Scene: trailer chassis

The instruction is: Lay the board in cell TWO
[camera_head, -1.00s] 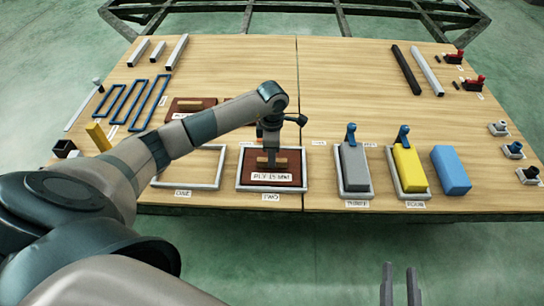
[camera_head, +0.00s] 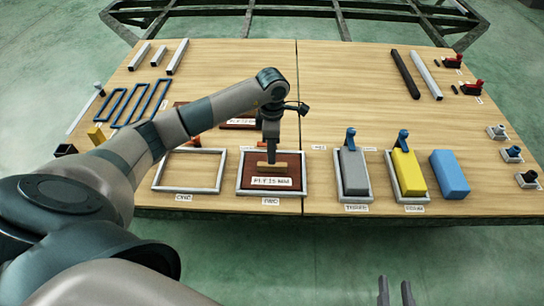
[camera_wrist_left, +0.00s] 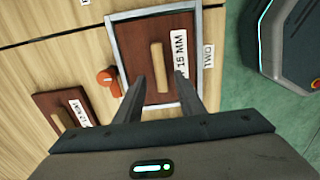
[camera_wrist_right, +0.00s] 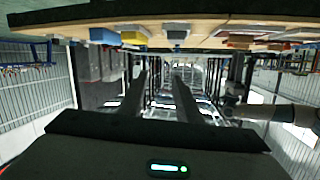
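The dark brown board (camera_head: 250,178) with a wooden handle bar (camera_head: 288,166) and a white 15 MM label lies flat inside the grey frame of cell TWO (camera_head: 241,172). In the left wrist view the board (camera_wrist_left: 133,40) sits within the frame's rim. My left gripper (camera_head: 269,158) is above the handle; the left wrist view shows its fingers (camera_wrist_left: 165,88) apart, with the handle (camera_wrist_left: 157,62) beyond them and apparently ungripped. My right gripper (camera_head: 396,291) is in front of the table, its fingers (camera_wrist_right: 160,85) apart and empty.
Cell ONE (camera_head: 190,150) is an empty frame to the left. A grey block (camera_head: 353,170) and a yellow block (camera_head: 409,172) fill the cells at right, with a blue block (camera_head: 450,172) beside them. Another brown board (camera_wrist_left: 62,112) lies behind cell TWO.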

